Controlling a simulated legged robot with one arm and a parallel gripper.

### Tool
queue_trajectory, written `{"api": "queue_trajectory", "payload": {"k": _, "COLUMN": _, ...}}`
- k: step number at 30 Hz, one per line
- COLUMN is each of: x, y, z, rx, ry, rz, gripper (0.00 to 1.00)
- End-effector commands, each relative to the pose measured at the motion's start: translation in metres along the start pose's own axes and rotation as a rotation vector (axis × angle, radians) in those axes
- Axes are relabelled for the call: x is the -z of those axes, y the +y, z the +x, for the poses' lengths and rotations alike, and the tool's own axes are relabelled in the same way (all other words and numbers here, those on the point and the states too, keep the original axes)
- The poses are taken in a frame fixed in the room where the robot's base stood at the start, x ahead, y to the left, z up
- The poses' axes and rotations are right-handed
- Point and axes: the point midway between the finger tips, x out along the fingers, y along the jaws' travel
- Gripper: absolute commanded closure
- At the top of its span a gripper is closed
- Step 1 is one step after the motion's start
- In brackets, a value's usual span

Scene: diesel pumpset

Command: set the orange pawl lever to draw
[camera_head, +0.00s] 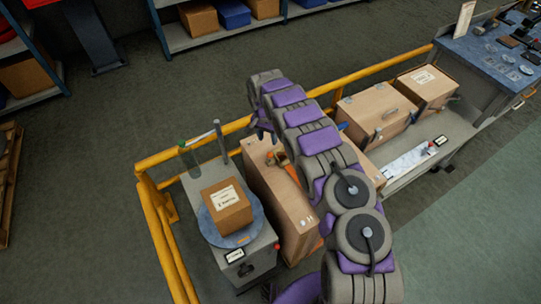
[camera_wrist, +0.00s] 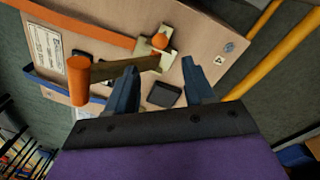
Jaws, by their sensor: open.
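The orange pawl lever (camera_wrist: 79,84) shows in the wrist view as an upright orange grip on a brownish bar. The bar runs right to a pale metal bracket with an orange round pin (camera_wrist: 160,41). The bracket sits on a tan case (camera_wrist: 110,30) crossed by an orange strap (camera_wrist: 70,23). My gripper (camera_wrist: 160,82) is open and empty, its fingers pointing at the case just below the bracket; the orange grip is left of the left finger. In the head view, my gripper (camera_head: 264,134) hangs over the tall tan case (camera_head: 283,205), and my arm hides part of it.
A yellow rail (camera_head: 240,124) runs behind the case. A small carton (camera_head: 227,207) stands on a round plate (camera_head: 212,232) to the left. Two more cases (camera_head: 375,117) lie on the bench to the right. A dark rectangular pad (camera_wrist: 163,94) shows between my fingers.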

Motion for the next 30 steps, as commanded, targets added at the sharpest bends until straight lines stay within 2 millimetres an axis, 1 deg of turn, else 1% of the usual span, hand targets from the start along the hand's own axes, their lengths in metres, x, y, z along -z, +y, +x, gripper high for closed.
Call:
{"api": "queue_trajectory", "payload": {"k": 1, "x": -0.001, "y": 0.000, "z": 0.013, "rx": -0.001, "ry": -0.003, "rz": 0.000, "gripper": 0.47}}
{"api": "queue_trajectory", "payload": {"k": 5, "x": 0.000, "y": -0.001, "z": 0.037, "rx": 0.003, "ry": 0.001, "rz": 0.000, "gripper": 0.47}}
{"api": "queue_trajectory", "payload": {"k": 9, "x": -0.001, "y": -0.001, "z": 0.066, "rx": 0.001, "ry": -0.001, "rz": 0.000, "gripper": 0.47}}
{"api": "queue_trajectory", "payload": {"k": 15, "x": 0.000, "y": -0.001, "z": 0.098, "rx": 0.003, "ry": 0.001, "rz": 0.000, "gripper": 0.47}}
{"api": "queue_trajectory", "payload": {"k": 18, "x": -0.001, "y": -0.001, "z": 0.109, "rx": 0.003, "ry": 0.000, "rz": -0.001, "gripper": 0.47}}
{"api": "queue_trajectory", "payload": {"k": 21, "x": 0.000, "y": -0.001, "z": 0.115, "rx": 0.003, "ry": 0.002, "rz": -0.001, "gripper": 0.47}}
{"api": "queue_trajectory", "payload": {"k": 30, "x": 0.000, "y": -0.001, "z": 0.117, "rx": 0.003, "ry": 0.003, "rz": 0.000, "gripper": 0.47}}
